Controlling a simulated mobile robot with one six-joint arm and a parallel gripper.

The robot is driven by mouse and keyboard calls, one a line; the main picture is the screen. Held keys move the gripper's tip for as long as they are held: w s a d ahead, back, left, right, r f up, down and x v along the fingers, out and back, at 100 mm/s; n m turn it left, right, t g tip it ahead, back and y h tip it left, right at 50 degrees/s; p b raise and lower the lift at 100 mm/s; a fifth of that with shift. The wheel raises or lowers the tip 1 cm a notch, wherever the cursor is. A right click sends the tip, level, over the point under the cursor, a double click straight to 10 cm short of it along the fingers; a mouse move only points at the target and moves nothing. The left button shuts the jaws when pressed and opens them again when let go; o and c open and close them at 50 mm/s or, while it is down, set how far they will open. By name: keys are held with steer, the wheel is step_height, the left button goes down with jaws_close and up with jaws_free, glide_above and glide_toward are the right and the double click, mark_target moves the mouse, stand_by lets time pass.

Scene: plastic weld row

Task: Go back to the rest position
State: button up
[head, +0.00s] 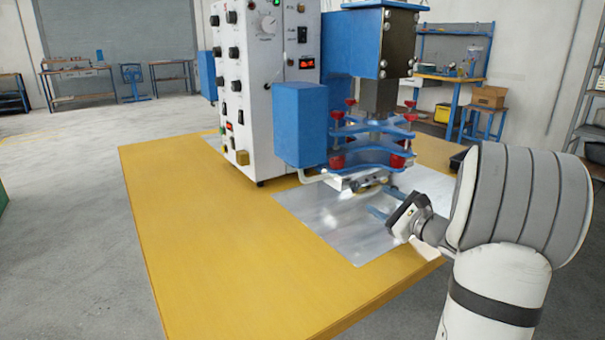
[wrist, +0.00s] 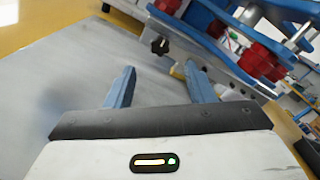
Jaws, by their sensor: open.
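My gripper (head: 380,203) is at the end of my white and grey arm, on the right side of the head view. It is over the bare metal plate (head: 330,222), in front of the welding machine's blue press head (head: 370,150). In the wrist view the two blue fingers of my gripper (wrist: 160,78) stand apart with nothing between them. The press head's lower edge and red knobs (wrist: 262,60) are close beyond the fingers. A small yellowish part (wrist: 178,72) shows just beyond the fingers, partly hidden by the right one.
The white control cabinet (head: 262,90) with knobs and a blue box (head: 300,125) stands behind the plate. The yellow table (head: 215,250) is clear at front left. A dark tray (head: 458,160) is at the right. A blue workbench (head: 450,75) stands at the back.

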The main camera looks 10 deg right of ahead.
steer(key=s+a+r+n+g+y+p, duration=0.1)
steer(key=s+a+r+n+g+p, duration=0.35)
steer(key=a, duration=0.35)
steer(key=s+a+r+n+g+y+p, duration=0.1)
steer(key=s+a+r+n+g+p, duration=0.25)
steer(key=a+p, duration=0.3)
steer(key=s+a+r+n+g+y+p, duration=0.1)
steer(key=s+a+r+n+g+p, duration=0.2)
steer(key=s+a+n+p, duration=0.35)
steer(key=s+r+n+g+h+p, duration=0.3)
steer(key=s+r+n+h+p, duration=0.6)
steer(key=s+p, duration=0.4)
step_height(320, 180, up, 2)
steer(key=shift+a+r+n, duration=0.15)
steer(key=shift+a+n, duration=0.2)
steer(key=shift+n, duration=0.5)
steer(key=shift+c, duration=0.2)
